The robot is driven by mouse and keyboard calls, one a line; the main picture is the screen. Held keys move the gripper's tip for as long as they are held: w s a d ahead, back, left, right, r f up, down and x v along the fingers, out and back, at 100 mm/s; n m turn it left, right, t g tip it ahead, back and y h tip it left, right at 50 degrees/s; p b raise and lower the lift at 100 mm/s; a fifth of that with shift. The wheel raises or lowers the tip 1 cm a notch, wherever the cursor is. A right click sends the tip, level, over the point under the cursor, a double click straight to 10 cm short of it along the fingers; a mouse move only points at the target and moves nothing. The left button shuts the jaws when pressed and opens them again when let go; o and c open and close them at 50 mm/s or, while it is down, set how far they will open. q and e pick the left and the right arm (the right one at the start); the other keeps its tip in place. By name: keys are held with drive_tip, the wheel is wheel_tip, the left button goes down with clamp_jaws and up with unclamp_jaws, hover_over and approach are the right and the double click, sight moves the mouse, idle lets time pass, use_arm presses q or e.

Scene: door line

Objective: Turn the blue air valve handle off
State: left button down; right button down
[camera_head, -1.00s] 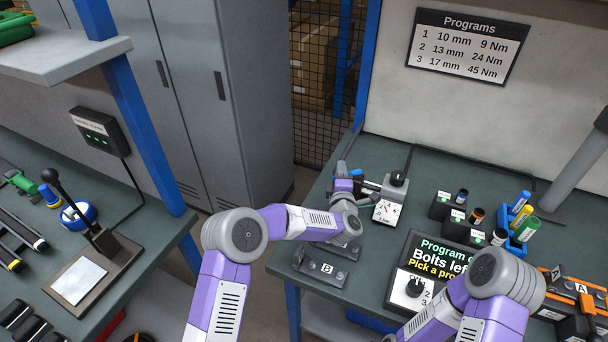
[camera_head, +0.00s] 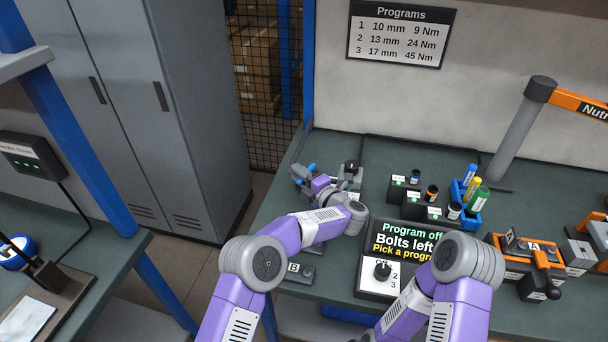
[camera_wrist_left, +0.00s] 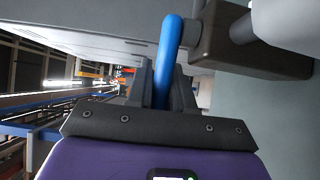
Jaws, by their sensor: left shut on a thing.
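The blue air valve handle (camera_wrist_left: 166,62) is a curved blue bar in the left wrist view. It stands between the dark fingers of my left gripper (camera_wrist_left: 163,88), which is shut on it. In the head view, my left gripper (camera_head: 304,176) is at the far left part of the bench, with small blue parts (camera_head: 311,168) showing beside it. The gripper covers much of the valve there, so the handle's angle is hard to tell. My right forearm shows at the lower right, but its gripper is not visible.
A grey unit with a black knob (camera_head: 351,168) stands just right of my left gripper. A program panel (camera_head: 378,287), dark holders (camera_head: 412,207) and a blue bin (camera_head: 467,214) stand farther right. A grey cabinet (camera_head: 195,120) stands left, beyond a floor gap.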

use_arm(q)
drive_tip(key=shift+a, duration=0.1)
drive_tip(key=c, duration=1.4)
unclamp_jaws()
drive_tip(key=shift+o, duration=0.2)
drive_tip(key=p+v, duration=0.1)
drive_tip(key=v, duration=0.6)
drive_tip(key=shift+s+d, duration=0.2)
drive_tip(key=shift+d, duration=0.05)
